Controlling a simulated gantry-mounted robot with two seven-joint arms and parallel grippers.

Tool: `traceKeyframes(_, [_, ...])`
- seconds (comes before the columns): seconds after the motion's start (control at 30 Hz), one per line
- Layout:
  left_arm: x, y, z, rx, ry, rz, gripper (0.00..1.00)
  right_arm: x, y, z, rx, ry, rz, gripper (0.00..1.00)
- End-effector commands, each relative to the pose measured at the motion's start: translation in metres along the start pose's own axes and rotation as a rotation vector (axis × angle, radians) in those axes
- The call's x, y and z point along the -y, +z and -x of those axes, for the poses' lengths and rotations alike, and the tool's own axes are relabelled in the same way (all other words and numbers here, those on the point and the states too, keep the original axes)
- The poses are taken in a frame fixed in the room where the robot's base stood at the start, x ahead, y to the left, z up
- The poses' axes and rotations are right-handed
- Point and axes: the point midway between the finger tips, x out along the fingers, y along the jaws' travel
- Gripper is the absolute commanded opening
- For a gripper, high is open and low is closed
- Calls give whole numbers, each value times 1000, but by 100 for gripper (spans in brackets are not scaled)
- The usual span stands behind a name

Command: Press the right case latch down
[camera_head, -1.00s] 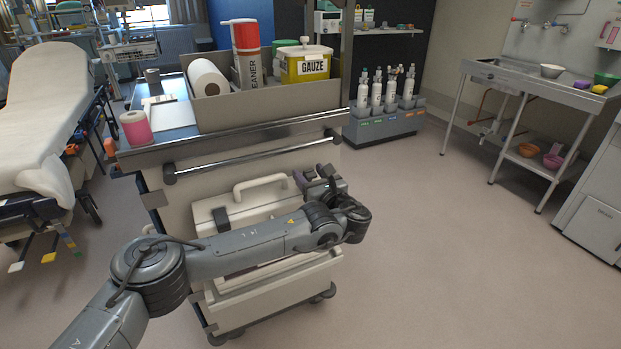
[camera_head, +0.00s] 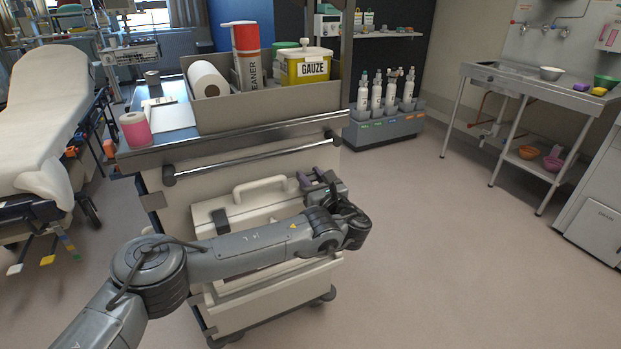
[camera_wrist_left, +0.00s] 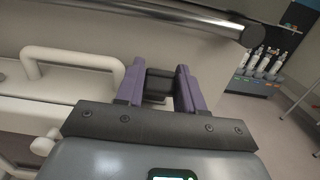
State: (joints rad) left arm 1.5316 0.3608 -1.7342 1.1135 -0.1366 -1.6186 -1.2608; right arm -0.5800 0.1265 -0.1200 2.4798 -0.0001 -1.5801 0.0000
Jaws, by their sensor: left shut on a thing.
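A cream case (camera_head: 258,205) with an arched cream handle (camera_head: 262,183) sits in the front of the trolley. Its left latch (camera_head: 220,217) is dark and stands to the left of the handle. My left gripper (camera_head: 317,179) is at the case's right end, to the right of the handle. In the left wrist view its two purple fingers (camera_wrist_left: 159,86) are on either side of a dark piece, the right case latch (camera_wrist_left: 158,84), and shut on it. The fingers and wrist hide much of this latch, so its exact angle is unclear. My right gripper is not in view.
The trolley's metal rail (camera_head: 255,156) runs just above the case and close over the gripper. On the trolley top stands a bin (camera_head: 265,107) with a paper roll, a cleaner bottle and a gauze tub. The floor to the right (camera_head: 440,240) is clear.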

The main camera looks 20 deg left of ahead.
Motion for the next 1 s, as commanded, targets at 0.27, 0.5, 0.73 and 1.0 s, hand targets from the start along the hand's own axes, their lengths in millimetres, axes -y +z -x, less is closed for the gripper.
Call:
traceKeyframes(0.27, [1,-9,10,188,-1,-3,7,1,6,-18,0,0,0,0])
traceKeyframes(0.5, [1,-16,17,365,-1,-2,7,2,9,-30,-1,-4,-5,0])
traceKeyframes(0.73, [0,-22,21,491,0,0,7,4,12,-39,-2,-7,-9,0])
traceKeyframes(1.0, [0,-24,23,556,0,0,7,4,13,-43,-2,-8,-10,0])
